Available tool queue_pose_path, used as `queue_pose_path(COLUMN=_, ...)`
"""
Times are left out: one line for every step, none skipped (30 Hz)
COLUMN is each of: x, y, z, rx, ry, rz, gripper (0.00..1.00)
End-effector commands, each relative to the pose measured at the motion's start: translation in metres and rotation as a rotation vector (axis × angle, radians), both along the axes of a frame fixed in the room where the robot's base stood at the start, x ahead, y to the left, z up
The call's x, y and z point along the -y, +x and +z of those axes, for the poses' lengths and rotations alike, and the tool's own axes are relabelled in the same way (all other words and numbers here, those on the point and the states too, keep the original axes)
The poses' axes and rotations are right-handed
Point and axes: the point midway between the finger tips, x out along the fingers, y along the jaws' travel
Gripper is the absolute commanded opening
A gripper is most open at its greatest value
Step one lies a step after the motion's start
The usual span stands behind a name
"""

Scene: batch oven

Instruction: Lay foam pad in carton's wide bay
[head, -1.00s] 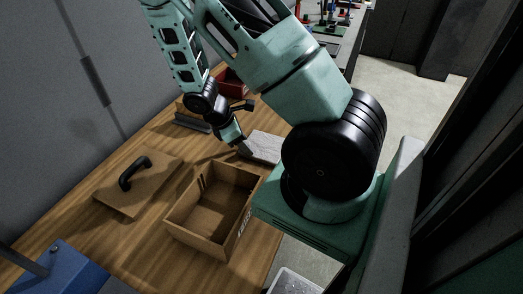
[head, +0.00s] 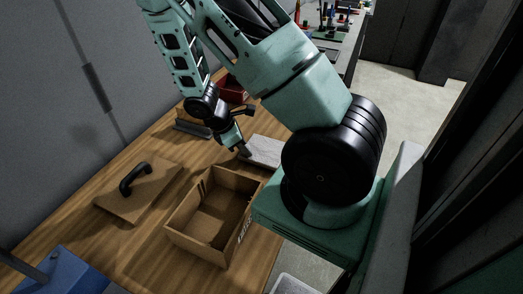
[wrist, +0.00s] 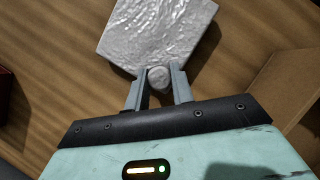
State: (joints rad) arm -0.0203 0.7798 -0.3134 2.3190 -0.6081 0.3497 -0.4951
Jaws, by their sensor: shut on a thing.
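The foam pad (head: 265,151) is a pale grey-white slab with a wrinkled surface, behind the open carton (head: 192,241) in the head view. In the wrist view the pad (wrist: 155,32) lies beyond my fingers. My gripper (wrist: 158,80) is shut on a small rounded tab at the pad's near edge. In the head view my gripper (head: 243,150) is at the pad's left end. The pad casts a shadow on the wood; I cannot tell whether it touches the table. The carton is brown, with dark slots on an inner wall; its bays are hard to make out.
A brown board with a black handle (head: 133,173) lies left of the carton. A blue object (head: 65,270) is at the lower left. A grey bar (head: 190,129) and a red bin (head: 232,88) stand farther back. The carton's edge (wrist: 285,85) shows right in the wrist view.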

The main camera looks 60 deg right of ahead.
Motion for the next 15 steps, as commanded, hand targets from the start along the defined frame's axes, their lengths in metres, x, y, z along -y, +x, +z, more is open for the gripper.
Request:
queue_pose_path(x=0.000, y=0.000, z=0.004, rx=0.000, ry=0.000, rz=0.000, gripper=0.00)
queue_pose_path(x=0.000, y=0.000, z=0.005, rx=0.000, ry=0.000, rz=0.000, gripper=0.00)
queue_pose_path(x=0.000, y=0.000, z=0.007, rx=0.000, ry=0.000, rz=0.000, gripper=0.00)
queue_pose_path(x=0.000, y=0.000, z=0.008, rx=0.000, ry=0.000, rz=0.000, gripper=0.00)
queue_pose_path(x=0.000, y=0.000, z=0.009, rx=0.000, ry=0.000, rz=0.000, gripper=0.00)
queue_pose_path(x=0.000, y=0.000, z=0.011, rx=0.000, ry=0.000, rz=0.000, gripper=0.00)
queue_pose_path(x=0.000, y=0.000, z=0.012, rx=0.000, ry=0.000, rz=0.000, gripper=0.00)
queue_pose_path(x=0.000, y=0.000, z=0.013, rx=0.000, ry=0.000, rz=0.000, gripper=0.00)
queue_pose_path(x=0.000, y=0.000, z=0.015, rx=0.000, ry=0.000, rz=0.000, gripper=0.00)
queue_pose_path(x=0.000, y=0.000, z=0.016, rx=0.000, ry=0.000, rz=0.000, gripper=0.00)
queue_pose_path(x=0.000, y=0.000, z=0.017, rx=0.000, ry=0.000, rz=0.000, gripper=0.00)
queue_pose_path(x=0.000, y=0.000, z=0.018, rx=0.000, ry=0.000, rz=0.000, gripper=0.00)
queue_pose_path(x=0.000, y=0.000, z=0.020, rx=0.000, ry=0.000, rz=0.000, gripper=0.00)
queue_pose_path(x=0.000, y=0.000, z=0.021, rx=0.000, ry=0.000, rz=0.000, gripper=0.00)
queue_pose_path(x=0.000, y=0.000, z=0.022, rx=0.000, ry=0.000, rz=0.000, gripper=0.00)
